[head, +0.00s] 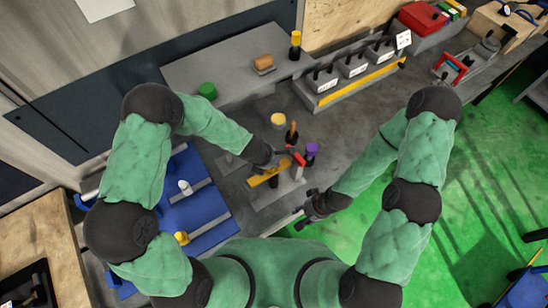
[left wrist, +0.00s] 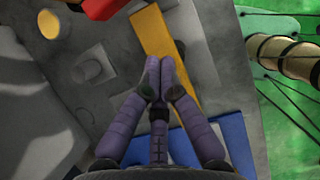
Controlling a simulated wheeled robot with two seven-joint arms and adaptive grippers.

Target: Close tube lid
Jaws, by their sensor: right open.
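I cannot tell for sure which thing is the tube or its lid. A dark upright piece with a purple top (head: 311,149) stands right of my left gripper (head: 284,160) in the head view. A yellow bar (head: 268,174) and a red block (head: 299,160) are beside that gripper. In the left wrist view the fingertips of my left gripper (left wrist: 159,66) meet over the yellow bar (left wrist: 164,48), with nothing seen between them. The red block (left wrist: 104,8) is at the top edge there. My right gripper (head: 315,207) is open and empty, below the grey plate's right end.
A round yellow-topped container (head: 278,120) and a brown-handled piece (head: 292,133) stand behind my left gripper. A green cylinder (head: 207,90) and a yellow-capped bottle (head: 295,42) are farther back. A blue mat (head: 200,208) lies left. Grey bins (head: 352,66) line the back right.

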